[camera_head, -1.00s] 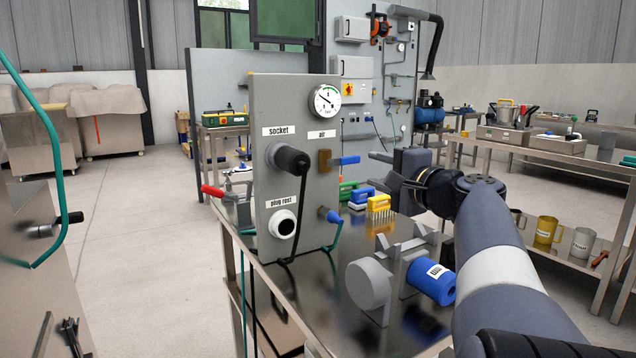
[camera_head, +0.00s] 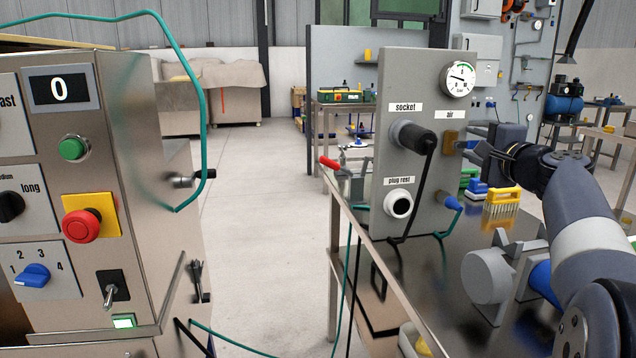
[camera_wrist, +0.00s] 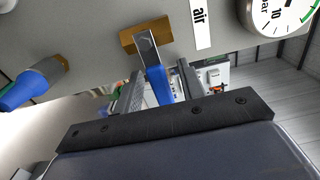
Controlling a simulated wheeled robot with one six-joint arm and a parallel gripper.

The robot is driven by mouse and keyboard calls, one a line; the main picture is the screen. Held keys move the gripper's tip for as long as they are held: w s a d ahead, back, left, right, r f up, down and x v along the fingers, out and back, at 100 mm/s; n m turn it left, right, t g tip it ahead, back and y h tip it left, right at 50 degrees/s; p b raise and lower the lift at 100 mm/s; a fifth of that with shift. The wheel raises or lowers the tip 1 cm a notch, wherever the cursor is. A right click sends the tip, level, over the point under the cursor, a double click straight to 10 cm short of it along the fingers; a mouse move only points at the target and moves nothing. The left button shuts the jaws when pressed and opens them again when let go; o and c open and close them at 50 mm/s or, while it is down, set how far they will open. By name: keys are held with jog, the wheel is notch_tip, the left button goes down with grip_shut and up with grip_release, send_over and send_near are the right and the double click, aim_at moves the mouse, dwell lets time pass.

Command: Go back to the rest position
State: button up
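My gripper (camera_head: 472,143) is beside the grey panel (camera_head: 392,90), just right of the brass air valve (camera_head: 451,143). In the wrist view, its two dark fingers (camera_wrist: 159,88) are apart. The valve's lever, with a metal stem and blue handle (camera_wrist: 157,86), reaches in between them. Gaps show on both sides of the handle, so the gripper looks open and not clamped on it. The brass valve body also shows in the wrist view (camera_wrist: 130,42). In the head view the gripper mostly hides the lever.
A dough machine (camera_head: 130,120) with a display reading 0 stands close on the left, with a green hose looping from it. The metal table (camera_head: 440,290) holds brushes (camera_head: 502,196) and a grey round fixture (camera_head: 487,275). Open floor (camera_head: 265,240) lies between machine and table.

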jog(key=s+d, duration=0.2)
jog(key=s, duration=0.8)
jog(key=w, duration=0.3)
jog(key=w+a, duration=0.1)
jog(key=w, duration=0.2)
jog(key=w+a, duration=0.1)
jog(key=w, duration=0.3)
jog(key=shift+w+m+p, duration=0.15)
jog(key=shift+m+p, duration=0.15)
jog(key=shift+p, duration=0.2)
jog(key=shift+f+m+p, duration=0.15)
jog(key=shift+m+p, duration=0.2)
jog(key=shift+m, duration=0.15)
jog(key=shift+a+f+m+p, duration=0.1)
jog(key=shift+f+m+p, duration=0.3)
jog(key=shift+m, duration=0.4)
